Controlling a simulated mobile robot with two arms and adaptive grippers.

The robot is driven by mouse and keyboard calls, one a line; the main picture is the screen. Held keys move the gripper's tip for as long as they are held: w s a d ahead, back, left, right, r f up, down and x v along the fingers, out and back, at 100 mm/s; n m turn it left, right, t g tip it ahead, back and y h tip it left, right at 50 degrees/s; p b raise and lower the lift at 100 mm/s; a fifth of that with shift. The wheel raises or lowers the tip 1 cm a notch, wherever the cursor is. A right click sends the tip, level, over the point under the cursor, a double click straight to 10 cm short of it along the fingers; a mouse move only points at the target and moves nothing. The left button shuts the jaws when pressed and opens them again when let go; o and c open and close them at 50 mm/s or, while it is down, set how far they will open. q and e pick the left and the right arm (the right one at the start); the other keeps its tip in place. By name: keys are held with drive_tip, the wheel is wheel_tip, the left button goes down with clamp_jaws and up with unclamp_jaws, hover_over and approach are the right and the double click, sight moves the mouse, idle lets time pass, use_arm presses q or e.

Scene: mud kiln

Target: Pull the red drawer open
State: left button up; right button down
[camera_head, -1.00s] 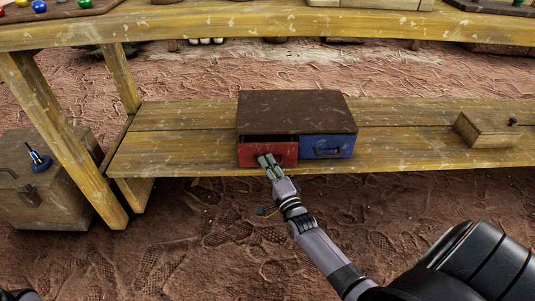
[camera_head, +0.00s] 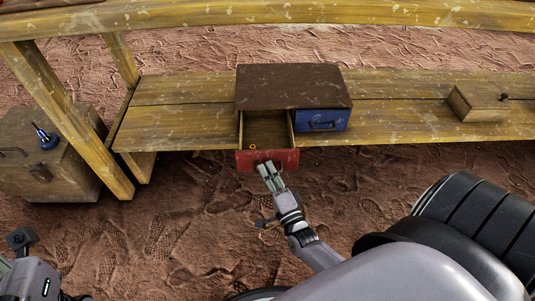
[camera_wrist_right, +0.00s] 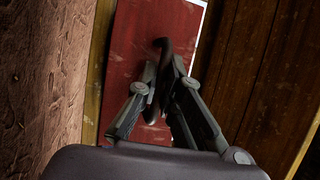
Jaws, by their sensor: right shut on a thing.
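The red drawer (camera_head: 285,158) is pulled well out of the dark brown cabinet (camera_head: 290,83) on the low wooden shelf. Its light wooden inside shows, with a small orange ring-like thing (camera_head: 253,147) in it. My right gripper (camera_head: 267,170) is at the drawer's front, shut on its dark handle. In the right wrist view the red front (camera_wrist_right: 140,35) stands ahead, and the fingers (camera_wrist_right: 162,85) close on the handle (camera_wrist_right: 163,50), partly hiding it. Part of my left arm (camera_head: 30,278) shows at the lower left; its finger state is unclear.
The blue drawer (camera_head: 325,121) beside the red one is closed. A small wooden box (camera_head: 478,104) lies at the right of the shelf (camera_head: 400,131). A wooden chest (camera_head: 50,180) with a blue-based thing on top (camera_head: 47,140) stands at the left. Bare ground lies before the shelf.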

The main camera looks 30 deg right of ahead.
drive_tip(key=c, duration=1.7)
unclamp_jaws()
drive_tip(key=v, duration=0.7)
drive_tip(key=shift+s+f, duration=0.1)
drive_tip(key=shift+s, duration=0.15)
